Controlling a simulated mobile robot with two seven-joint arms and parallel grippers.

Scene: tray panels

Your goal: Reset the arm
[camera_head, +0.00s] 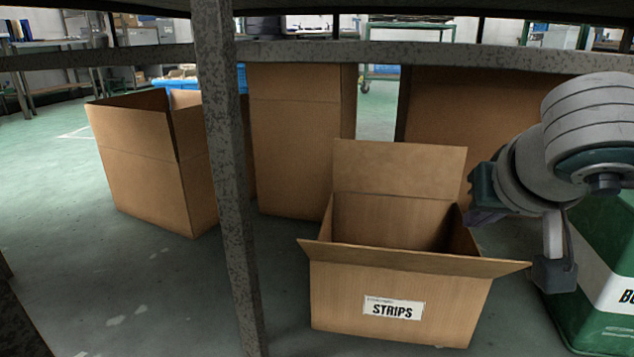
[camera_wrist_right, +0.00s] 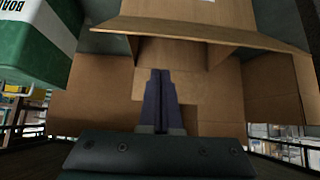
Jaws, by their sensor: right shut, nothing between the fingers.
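My right arm enters the head view from the right. Its gripper (camera_head: 486,215) shows there as a small dark shape, partly hidden by the wrist, near the right rear of the open cardboard box (camera_head: 395,315) labelled STRIPS. In the right wrist view, the two dark fingers of my right gripper (camera_wrist_right: 160,84) are together with nothing between them. They point toward the open STRIPS box, whose flap (camera_wrist_right: 205,32) shows beyond them. My left gripper is in neither view.
A green and white container (camera_head: 600,322) stands at the right, close to my right arm; it also shows in the wrist view (camera_wrist_right: 38,42). More cardboard boxes stand behind, including an open one (camera_head: 150,165) at left. A grey metal frame post (camera_head: 232,180) crosses the head view. Floor at left is clear.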

